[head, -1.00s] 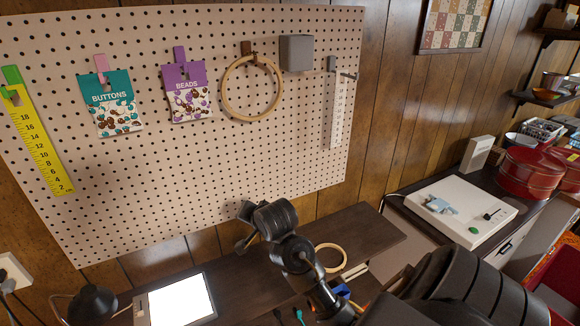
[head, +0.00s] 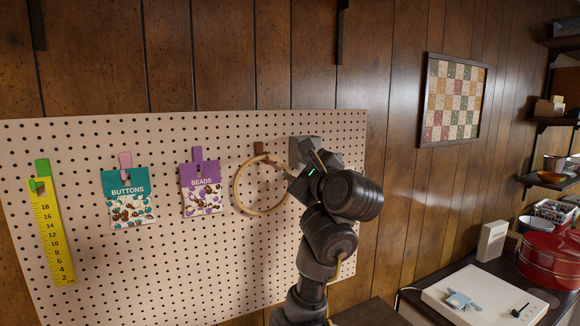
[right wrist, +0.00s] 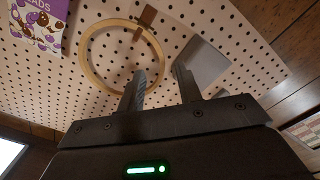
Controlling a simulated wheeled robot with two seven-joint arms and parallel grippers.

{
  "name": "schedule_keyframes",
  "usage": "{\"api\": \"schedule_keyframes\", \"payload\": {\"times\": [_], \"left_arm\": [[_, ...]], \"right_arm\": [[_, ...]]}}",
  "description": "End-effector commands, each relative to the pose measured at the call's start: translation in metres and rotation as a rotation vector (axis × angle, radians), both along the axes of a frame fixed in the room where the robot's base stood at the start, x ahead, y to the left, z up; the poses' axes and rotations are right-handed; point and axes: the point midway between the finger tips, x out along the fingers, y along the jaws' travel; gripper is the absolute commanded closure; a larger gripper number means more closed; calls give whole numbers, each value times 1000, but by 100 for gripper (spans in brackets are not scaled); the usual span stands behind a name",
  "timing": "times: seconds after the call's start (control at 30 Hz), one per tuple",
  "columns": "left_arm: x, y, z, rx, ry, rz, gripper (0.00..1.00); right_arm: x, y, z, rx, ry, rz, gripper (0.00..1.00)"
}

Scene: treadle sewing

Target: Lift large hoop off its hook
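The large hoop (head: 237,190) is a pale wooden ring hanging on the pegboard from a brown hook (head: 258,149). My right gripper (head: 304,165) is raised at the hoop's right side and covers part of its right edge. In the right wrist view the hoop (right wrist: 84,62) is at the upper left, and its hook (right wrist: 146,18) shows at the top. My left gripper is not in view.
A grey block (head: 304,146) is on the pegboard (head: 150,265) just right of the hoop, partly behind my gripper. The beads packet (head: 203,198), buttons packet (head: 128,205) and yellow ruler (head: 54,240) hang to the left. A white machine (head: 480,295) stands at the lower right.

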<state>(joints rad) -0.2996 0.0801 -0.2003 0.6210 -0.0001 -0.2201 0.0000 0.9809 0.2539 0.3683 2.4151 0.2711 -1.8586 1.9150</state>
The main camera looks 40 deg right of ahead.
Motion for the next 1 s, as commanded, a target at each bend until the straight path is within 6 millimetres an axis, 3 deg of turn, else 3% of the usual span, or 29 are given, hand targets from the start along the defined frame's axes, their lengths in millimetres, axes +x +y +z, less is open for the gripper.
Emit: {"api": "schedule_keyframes", "payload": {"times": [0.5, 0.7, 1.0], "left_arm": [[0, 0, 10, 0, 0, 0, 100], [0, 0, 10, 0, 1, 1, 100], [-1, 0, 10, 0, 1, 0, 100]], "right_arm": [[79, -27, -1, 3, 3, 1, 65], [93, -32, -1, -2, 3, -1, 65], [94, -32, -1, -3, 3, -1, 65]]}}
